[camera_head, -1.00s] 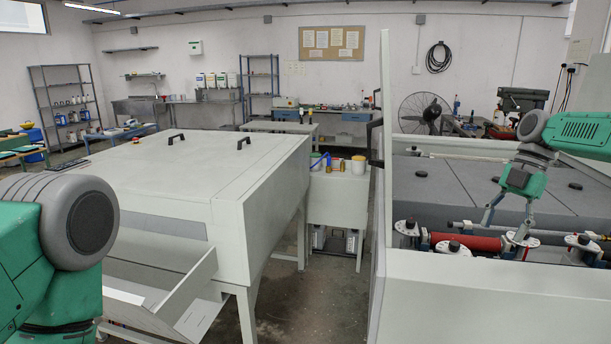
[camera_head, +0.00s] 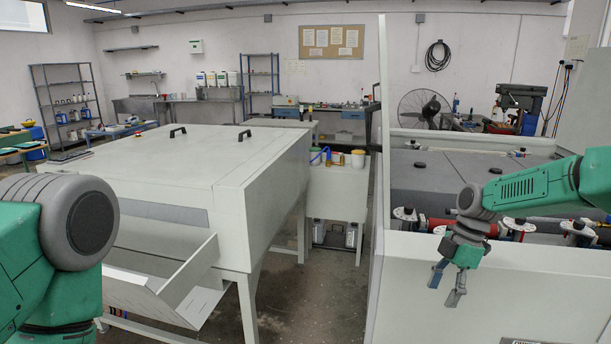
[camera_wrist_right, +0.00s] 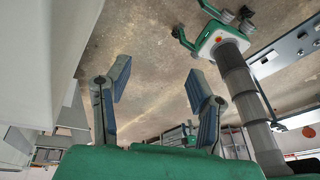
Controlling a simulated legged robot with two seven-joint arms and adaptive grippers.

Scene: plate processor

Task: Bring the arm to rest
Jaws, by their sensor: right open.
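My right arm comes in from the right in the head view. Its gripper (camera_head: 446,282) hangs in front of the white front panel of the machine at right, fingers pointing down. The fingers are spread and empty. In the right wrist view the open gripper (camera_wrist_right: 155,95) has bare floor between and beyond its fingers. At the left edge of the head view only my left arm's upper part (camera_head: 60,240) shows; its gripper is out of the picture.
The open machine (camera_head: 530,275) at right holds a red roller (camera_head: 483,228) behind its front panel, partly hidden by my arm. A large white processor (camera_head: 200,170) with a front tray stands at left. Bare floor (camera_head: 310,290) lies between them.

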